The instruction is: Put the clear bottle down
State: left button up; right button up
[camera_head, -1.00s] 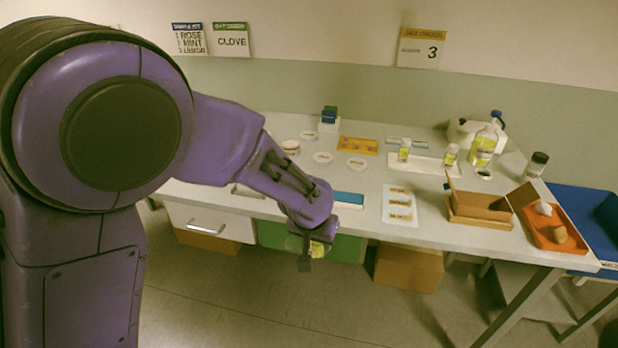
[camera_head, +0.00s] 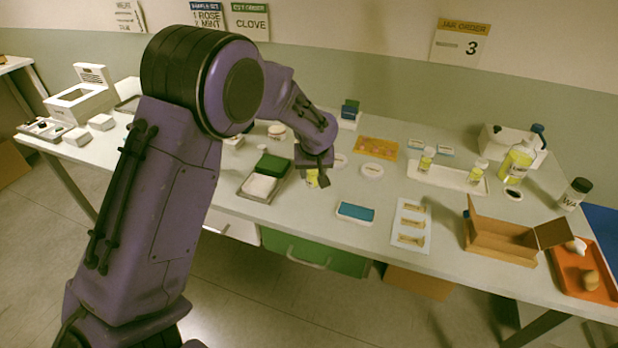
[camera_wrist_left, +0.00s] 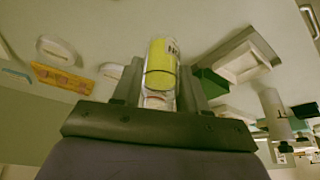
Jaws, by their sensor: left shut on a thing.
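My left gripper (camera_head: 314,178) is shut on the clear bottle (camera_head: 312,177), which has a yellow label or filling. In the head view it is over the table (camera_head: 340,190), just right of a grey tray; whether the bottle touches the table I cannot tell. In the left wrist view the bottle (camera_wrist_left: 161,70) sits between the two fingers, and much of its lower part is hidden by the gripper body. My right gripper is not in view.
The grey tray (camera_head: 250,190) with a green and white block is beside the gripper. A blue-topped box (camera_head: 356,212) and a card sheet (camera_head: 411,226) lie nearer the front edge. A white tray (camera_head: 447,180) with two small bottles and a cardboard box (camera_head: 497,240) stand to the right.

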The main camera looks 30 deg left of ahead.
aim_at(309, 182)
pick_arm(q)
jog(key=shift+w+a+f, duration=0.35)
jog(key=shift+w+f, duration=0.05)
jog(key=shift+f, duration=0.2)
jog(key=shift+w+a+f, duration=0.35)
jog(key=shift+f, duration=0.2)
jog(key=shift+s+a+f+p, duration=0.1)
jog(key=shift+s+f+p, duration=0.1)
jog(key=shift+f, duration=0.35)
jog(key=shift+s+a+f+p, duration=0.1)
jog(key=shift+f+p, duration=0.05)
jog(key=shift+f, duration=0.8)
jog(key=shift+w+f, duration=0.2)
jog(key=shift+f, duration=0.1)
jog(key=o, duration=1.2)
jog(key=shift+s, duration=0.1)
